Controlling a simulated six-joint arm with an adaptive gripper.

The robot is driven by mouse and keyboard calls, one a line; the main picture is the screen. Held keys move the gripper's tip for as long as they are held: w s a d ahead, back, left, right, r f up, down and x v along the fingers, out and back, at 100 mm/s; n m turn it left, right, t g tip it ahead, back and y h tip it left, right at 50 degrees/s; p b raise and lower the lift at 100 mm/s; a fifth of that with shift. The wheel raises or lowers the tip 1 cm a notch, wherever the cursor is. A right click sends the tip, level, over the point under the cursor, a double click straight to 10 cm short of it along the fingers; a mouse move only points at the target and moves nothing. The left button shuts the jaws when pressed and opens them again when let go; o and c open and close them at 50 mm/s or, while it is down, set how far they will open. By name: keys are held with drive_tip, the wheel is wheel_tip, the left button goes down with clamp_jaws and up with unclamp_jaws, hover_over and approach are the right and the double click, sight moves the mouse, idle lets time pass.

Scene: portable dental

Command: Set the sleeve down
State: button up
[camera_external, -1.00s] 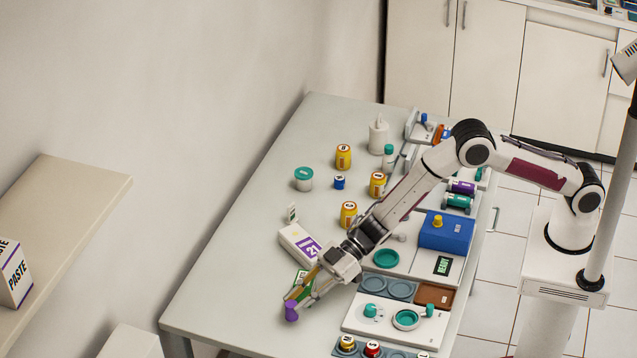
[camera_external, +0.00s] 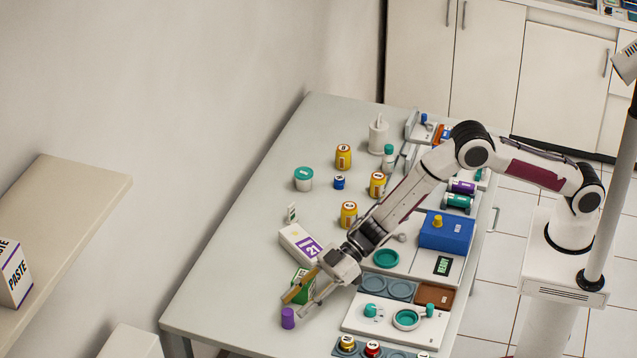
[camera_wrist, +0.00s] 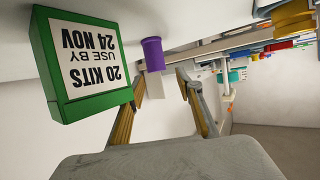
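The purple sleeve (camera_external: 288,318) stands upright on the pale table near its front left. It also shows in the wrist view (camera_wrist: 153,53), just beyond my fingertips. My gripper (camera_external: 297,306) is open, its two fingers spread apart; in the wrist view the gap between the fingertips (camera_wrist: 160,76) holds no grip on the sleeve. A small gap to the sleeve seems to show, but contact is hard to judge.
A green box with a white "20 KITS" label (camera_wrist: 85,62) is close beside my left finger; it also shows in the external view (camera_external: 301,282). A white carton marked 21 (camera_external: 299,240) lies behind it. A white tray with teal parts (camera_external: 385,322) is to the right. Bare table lies left.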

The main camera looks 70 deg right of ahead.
drive_tip(key=shift+d+f, duration=0.15)
drive_tip(key=shift+f, duration=0.1)
drive_tip(key=shift+r, duration=0.55)
drive_tip(key=shift+s+d+r, duration=0.35)
drive_tip(key=shift+d, duration=0.2)
drive_tip(key=v, duration=1)
drive_tip(key=shift+s+r, duration=0.2)
drive_tip(key=shift+r, duration=0.05)
drive_tip(key=shift+d, duration=0.1)
